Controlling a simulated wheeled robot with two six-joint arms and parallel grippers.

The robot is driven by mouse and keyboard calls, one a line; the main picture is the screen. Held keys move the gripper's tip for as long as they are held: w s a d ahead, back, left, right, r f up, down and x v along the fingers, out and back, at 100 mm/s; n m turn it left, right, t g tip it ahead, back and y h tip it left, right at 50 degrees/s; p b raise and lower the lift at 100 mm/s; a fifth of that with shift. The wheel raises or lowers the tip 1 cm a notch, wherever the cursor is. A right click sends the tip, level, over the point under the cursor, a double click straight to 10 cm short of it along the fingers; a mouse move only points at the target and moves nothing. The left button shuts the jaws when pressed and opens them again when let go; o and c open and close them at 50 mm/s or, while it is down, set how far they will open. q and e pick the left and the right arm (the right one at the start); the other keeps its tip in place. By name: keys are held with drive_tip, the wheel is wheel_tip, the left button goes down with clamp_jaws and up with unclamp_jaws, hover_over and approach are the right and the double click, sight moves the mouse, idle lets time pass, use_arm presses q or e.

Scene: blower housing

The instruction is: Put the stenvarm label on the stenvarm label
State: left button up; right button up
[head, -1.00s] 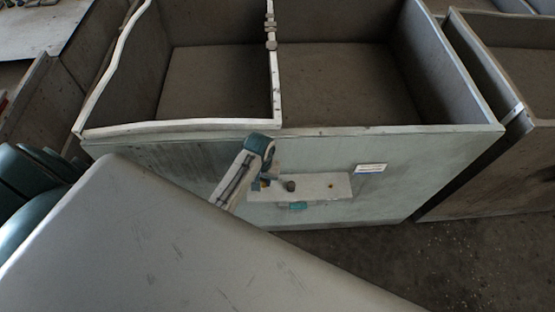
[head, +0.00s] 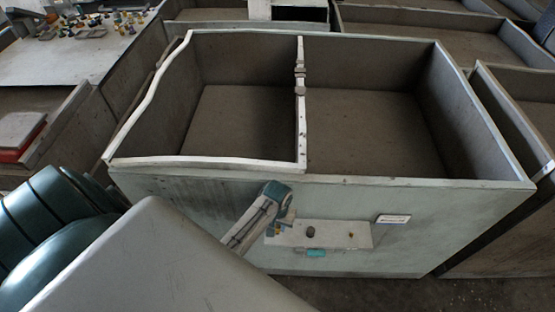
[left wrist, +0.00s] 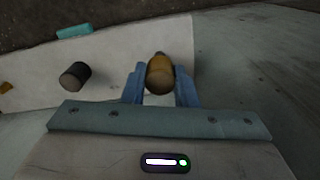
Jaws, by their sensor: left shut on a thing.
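A small white label (head: 393,219) with a dark, unreadable line of print is on the pale front wall (head: 430,250) of a large two-compartment housing, just right of a light plate (head: 345,240). I cannot tell whether it is the stenvarm label. My left gripper (head: 281,224) is at the plate's left end. In the left wrist view its blue fingers (left wrist: 160,88) are shut on an amber, bottle-shaped knob (left wrist: 160,73). A dark knob (head: 310,231) stands beside it on the plate and also shows in the left wrist view (left wrist: 75,76). My right gripper is not in view.
A teal piece (head: 316,253) sits at the plate's lower edge. The housing's compartments (head: 365,130) look empty. A table (head: 75,55) with several small coloured parts stands at the back left, and a red-edged box (head: 22,135) at the left. More bins stand right and behind.

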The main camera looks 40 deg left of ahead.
use_arm(q)
drive_tip(key=shift+f+b, duration=0.45)
drive_tip(key=shift+f, duration=0.45)
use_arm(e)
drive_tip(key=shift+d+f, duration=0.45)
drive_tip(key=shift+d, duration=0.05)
use_arm(q)
drive_tip(key=shift+f+b, duration=0.3)
drive_tip(key=shift+f, duration=0.25)
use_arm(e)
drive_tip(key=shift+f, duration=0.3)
use_arm(q)
drive_tip(key=o, duration=1)
drive_tip(key=shift+o, duration=0.2)
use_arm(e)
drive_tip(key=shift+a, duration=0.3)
use_arm(q)
wheel_tip(320, 180, up, 11)
drive_tip(key=shift+f+b, duration=0.1)
drive_tip(key=shift+b, duration=1.05)
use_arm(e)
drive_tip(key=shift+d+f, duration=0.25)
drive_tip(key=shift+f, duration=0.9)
